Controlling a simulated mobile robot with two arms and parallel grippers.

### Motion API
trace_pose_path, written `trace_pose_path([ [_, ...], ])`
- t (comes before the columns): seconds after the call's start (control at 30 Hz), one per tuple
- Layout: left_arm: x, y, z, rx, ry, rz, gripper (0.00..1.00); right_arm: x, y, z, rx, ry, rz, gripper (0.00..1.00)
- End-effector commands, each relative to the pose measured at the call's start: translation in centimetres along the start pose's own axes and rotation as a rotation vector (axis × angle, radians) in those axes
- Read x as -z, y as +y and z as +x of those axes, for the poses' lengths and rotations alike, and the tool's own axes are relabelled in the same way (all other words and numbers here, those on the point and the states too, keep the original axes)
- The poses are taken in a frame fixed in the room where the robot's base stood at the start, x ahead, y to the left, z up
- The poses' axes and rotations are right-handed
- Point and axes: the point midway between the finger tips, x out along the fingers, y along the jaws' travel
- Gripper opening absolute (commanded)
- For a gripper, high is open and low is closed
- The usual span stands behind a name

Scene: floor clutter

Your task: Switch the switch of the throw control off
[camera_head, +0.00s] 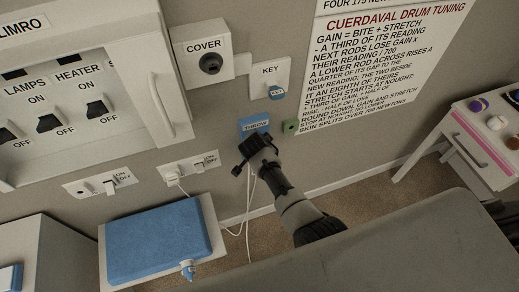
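The throw control shows as a blue plate (254,124) labelled THROW, low on the wall below the key box. Its switch cannot be made out; my dark gripper covers the area just below the label. My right gripper (252,154), on an arm reaching up from the lower right, is in front of the plate's lower edge. Whether it touches the switch cannot be told. Its fingers are dark and small, so their opening is unclear. My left gripper is not in view.
A cover box (203,57) and a key box (269,80) are above. An open cabinet (70,90) with LAMPS and HEATER switches is left. White cords hang below. A blue-topped stand (158,245) is lower left.

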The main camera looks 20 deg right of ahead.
Motion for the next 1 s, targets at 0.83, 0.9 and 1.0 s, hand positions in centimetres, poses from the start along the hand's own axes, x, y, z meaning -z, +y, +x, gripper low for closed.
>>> trace_pose_path([
  [0.83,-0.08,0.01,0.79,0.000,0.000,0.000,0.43,-0.44,0.47,0.63,0.000,0.000,0.000,0.00],
  [0.9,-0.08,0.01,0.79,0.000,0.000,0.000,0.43,-0.45,0.47,0.63,0.000,0.000,0.000,0.00],
  [1.0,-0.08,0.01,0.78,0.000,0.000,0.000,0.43,-0.44,0.46,0.62,0.000,0.000,0.000,0.00],
])
